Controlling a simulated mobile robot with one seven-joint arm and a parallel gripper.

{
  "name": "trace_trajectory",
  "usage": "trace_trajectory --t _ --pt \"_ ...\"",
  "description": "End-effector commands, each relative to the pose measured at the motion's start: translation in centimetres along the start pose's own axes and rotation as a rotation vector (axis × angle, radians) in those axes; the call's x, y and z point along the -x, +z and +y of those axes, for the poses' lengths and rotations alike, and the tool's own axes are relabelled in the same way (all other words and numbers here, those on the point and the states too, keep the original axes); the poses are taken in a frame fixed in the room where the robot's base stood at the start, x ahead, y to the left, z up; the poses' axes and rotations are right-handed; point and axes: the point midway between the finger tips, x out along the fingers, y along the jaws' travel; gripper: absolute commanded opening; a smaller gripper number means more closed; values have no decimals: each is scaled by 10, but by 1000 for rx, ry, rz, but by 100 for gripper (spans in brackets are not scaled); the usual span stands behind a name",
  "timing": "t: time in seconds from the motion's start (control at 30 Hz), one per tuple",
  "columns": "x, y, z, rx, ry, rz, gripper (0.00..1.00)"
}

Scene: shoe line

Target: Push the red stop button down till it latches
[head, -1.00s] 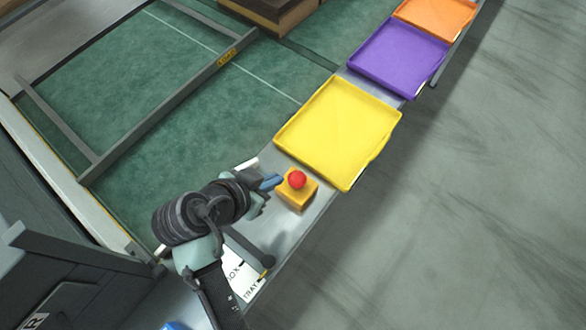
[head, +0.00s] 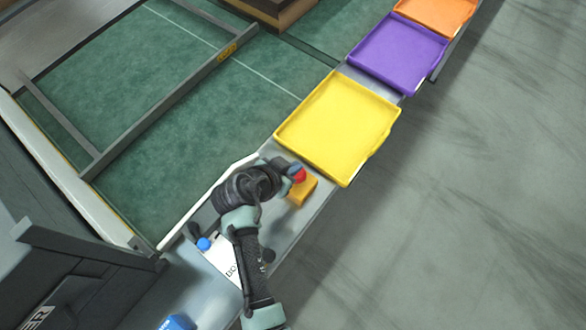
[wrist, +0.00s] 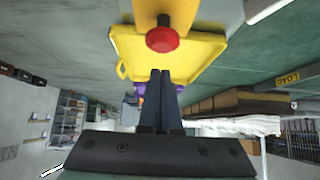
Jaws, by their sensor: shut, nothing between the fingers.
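The red stop button (head: 299,175) is a round red cap on a yellow-orange box (head: 303,190) that stands on the metal ledge in front of the yellow tray. In the wrist view the red button (wrist: 162,40) shows its cap on a dark stem, clear of the fingers. My gripper (wrist: 160,72) has its two dark fingers together with nothing between them. In the head view my gripper (head: 291,169) is right beside the button and partly overlaps it; I cannot tell whether they touch.
A yellow tray (head: 340,125), a purple tray (head: 398,55) and an orange tray (head: 436,14) line the ledge beyond the box. The green belt (head: 180,85) with a grey bar (head: 160,112) lies to the left. Open floor (head: 480,200) is at the right.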

Motion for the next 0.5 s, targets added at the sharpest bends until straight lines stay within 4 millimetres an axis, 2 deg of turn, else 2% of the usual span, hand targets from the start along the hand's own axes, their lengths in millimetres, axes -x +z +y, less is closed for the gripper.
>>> trace_trajectory --t 0.2,0.5 --pt "-14 15 0 1 1 0 0" --pt "-18 19 0 0 0 1 0"
